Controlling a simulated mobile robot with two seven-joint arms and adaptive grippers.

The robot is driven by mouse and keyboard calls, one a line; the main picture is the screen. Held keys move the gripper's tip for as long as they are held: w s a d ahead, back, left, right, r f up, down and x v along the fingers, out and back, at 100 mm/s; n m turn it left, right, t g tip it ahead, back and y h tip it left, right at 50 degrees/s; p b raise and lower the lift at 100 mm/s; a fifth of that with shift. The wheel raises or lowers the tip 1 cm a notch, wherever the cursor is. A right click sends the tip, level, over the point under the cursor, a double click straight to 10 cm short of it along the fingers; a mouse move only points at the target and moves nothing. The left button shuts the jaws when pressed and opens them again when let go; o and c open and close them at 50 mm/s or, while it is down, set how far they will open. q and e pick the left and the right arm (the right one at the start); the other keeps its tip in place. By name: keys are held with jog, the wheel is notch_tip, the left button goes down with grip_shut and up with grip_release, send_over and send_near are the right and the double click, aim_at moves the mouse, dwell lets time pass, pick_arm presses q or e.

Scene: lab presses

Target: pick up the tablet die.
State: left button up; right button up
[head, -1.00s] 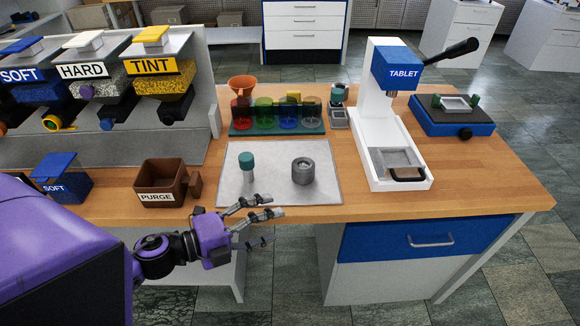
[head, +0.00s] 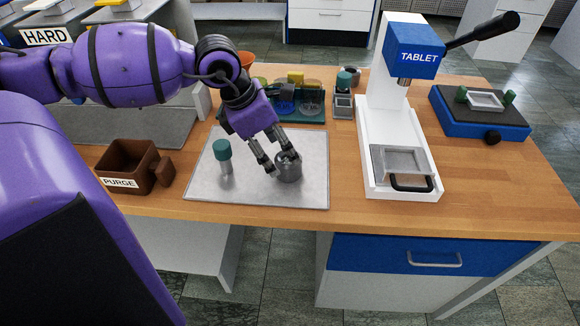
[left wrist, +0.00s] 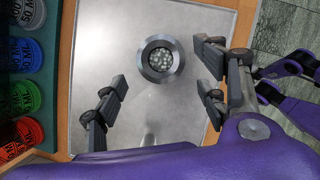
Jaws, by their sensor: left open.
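The tablet die (head: 289,171) is a grey metal cylinder standing upright on the pale metal mat (head: 308,198). In the left wrist view the die (left wrist: 161,58) shows from above as a dark ring with pale granules inside. My left gripper (head: 279,163) reaches down over the mat with its fingers at the die, partly covering it in the head view. In the left wrist view my left gripper (left wrist: 160,90) is open, its fingers apart on the two sides, with the die between and slightly beyond their tips. I cannot tell whether they touch it. My right gripper is out of view.
A teal-capped metal tool (head: 223,155) stands on the mat left of the die. The brown PURGE box (head: 126,166) is farther left. A rack of coloured cups (head: 300,104) stands behind. The TABLET press (head: 375,120) stands right, with clear table between it and the mat.

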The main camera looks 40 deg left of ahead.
aim_at(286, 157)
pick_arm(q)
jog(key=x, duration=0.3)
jog(key=shift+w+d+f, duration=0.2)
jog(key=shift+w+d, duration=0.05)
jog(key=shift+w, duration=0.05)
jog(key=shift+w+f, duration=0.15)
jog(key=shift+f, duration=0.25)
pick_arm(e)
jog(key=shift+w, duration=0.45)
pick_arm(q)
jog(key=c, duration=1.5)
jog(key=shift+c, duration=0.3)
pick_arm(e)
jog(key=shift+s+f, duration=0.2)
pick_arm(q)
jog(key=shift+r, duration=0.1)
